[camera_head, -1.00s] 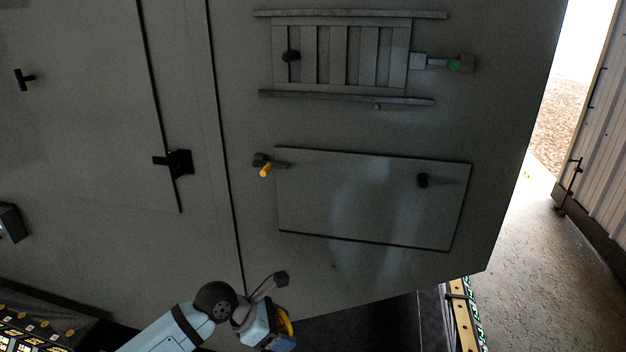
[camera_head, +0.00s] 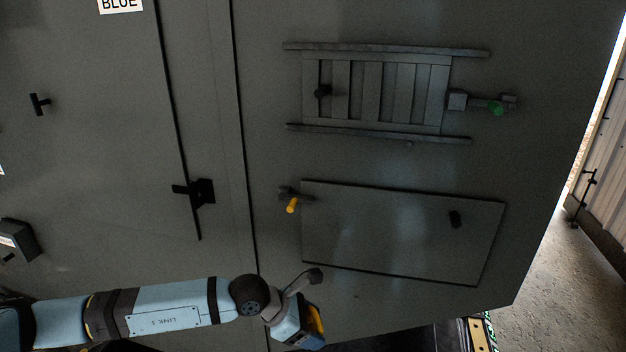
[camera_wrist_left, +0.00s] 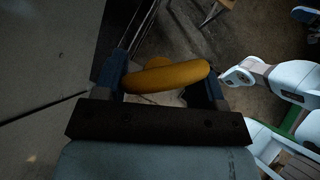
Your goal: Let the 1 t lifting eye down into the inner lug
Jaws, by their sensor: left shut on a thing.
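My left gripper (camera_head: 312,330) is at the bottom centre of the head view, in front of the lower edge of the grey enclosure wall (camera_head: 380,308). It is shut on the yellow lifting eye (camera_head: 316,317), which shows only partly there. In the left wrist view the eye (camera_wrist_left: 165,78) lies across between the two dark blue fingers, with a second rounded yellow part just behind it. Its lower end is hidden. I cannot make out the inner lug in either view. My right gripper does not show.
On the wall are a slatted vent (camera_head: 375,92), a rectangular panel (camera_head: 390,235), a yellow-handled latch (camera_head: 291,205), a green-tipped latch (camera_head: 496,108) and a black door handle (camera_head: 200,191). Bare floor (camera_head: 550,270) lies at the right. The wrist view shows a pale blue-white arm close by.

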